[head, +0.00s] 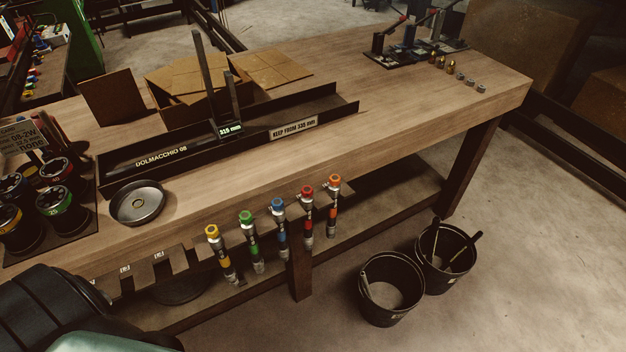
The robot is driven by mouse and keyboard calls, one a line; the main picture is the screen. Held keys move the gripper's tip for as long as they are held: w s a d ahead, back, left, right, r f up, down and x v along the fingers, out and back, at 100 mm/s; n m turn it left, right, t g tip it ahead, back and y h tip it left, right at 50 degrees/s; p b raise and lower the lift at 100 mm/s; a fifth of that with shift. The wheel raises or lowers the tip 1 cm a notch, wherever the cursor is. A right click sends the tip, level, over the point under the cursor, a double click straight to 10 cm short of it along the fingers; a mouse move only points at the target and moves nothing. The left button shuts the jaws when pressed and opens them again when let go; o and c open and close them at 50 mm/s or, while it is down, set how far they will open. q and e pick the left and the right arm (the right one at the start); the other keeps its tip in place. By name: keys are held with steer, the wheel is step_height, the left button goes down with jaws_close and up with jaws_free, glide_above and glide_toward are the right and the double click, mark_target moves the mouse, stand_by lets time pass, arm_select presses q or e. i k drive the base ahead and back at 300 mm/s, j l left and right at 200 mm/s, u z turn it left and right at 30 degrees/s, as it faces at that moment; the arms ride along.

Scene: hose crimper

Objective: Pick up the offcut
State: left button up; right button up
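I cannot tell for certain which thing is the offcut. Dark stick-like pieces (463,251) stand leaning in the right black bucket (432,281) on the floor, and another slim piece (366,286) leans in the left black bucket (388,314). On the bench, a long black trough (180,147) carries a "KEEP FROM 330 mm" label (293,128) and a small display (230,129) that seems to read 319 mm. I see no separate hose piece lying in the trough. Neither gripper is in view.
The wooden bench (400,105) holds a round metal dish (138,203), an open cardboard box (190,75), dark reels with coloured caps (54,211) and small fittings (453,68). Several colour-topped tools (279,222) hang at its front edge. The floor right of the buckets is clear.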

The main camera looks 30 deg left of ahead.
mark_target(115, 175)
steer(key=u, duration=1.75)
steer(key=i+l, duration=0.35)
steer(key=i+l+u, duration=0.1)
steer(key=i+l, duration=0.25)
steer(key=l, duration=0.2)
